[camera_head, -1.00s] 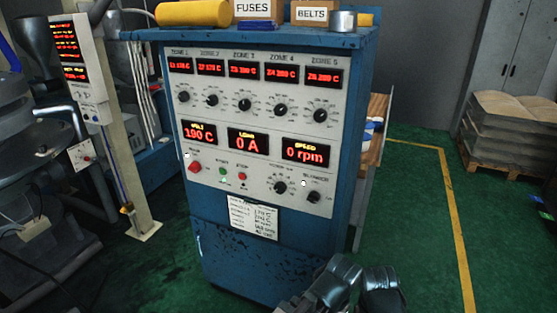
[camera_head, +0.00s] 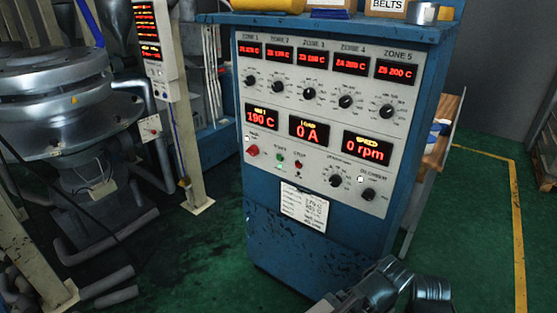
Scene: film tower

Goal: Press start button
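The blue control cabinet (camera_head: 275,230) stands in the middle with a pale grey panel (camera_head: 268,115) facing me. The green start button (camera_head: 280,158) sits low on the panel, between a larger red button (camera_head: 253,151) on its left and a small red stop button (camera_head: 298,164) on its right. The displays read 190 C, 0 A and 0 rpm. Part of a dark grey arm of mine (camera_head: 395,285) shows at the bottom, in front of the cabinet's lower right and well below the buttons. No gripper fingertips can be made out. No left arm shows.
A large grey metal machine (camera_head: 70,110) with pipes stands at the left, beside a beige post (camera_head: 190,150) with a red display. A paper label (camera_head: 303,207) is on the cabinet below the panel. Green floor is clear at the right, along a yellow line (camera_head: 517,230).

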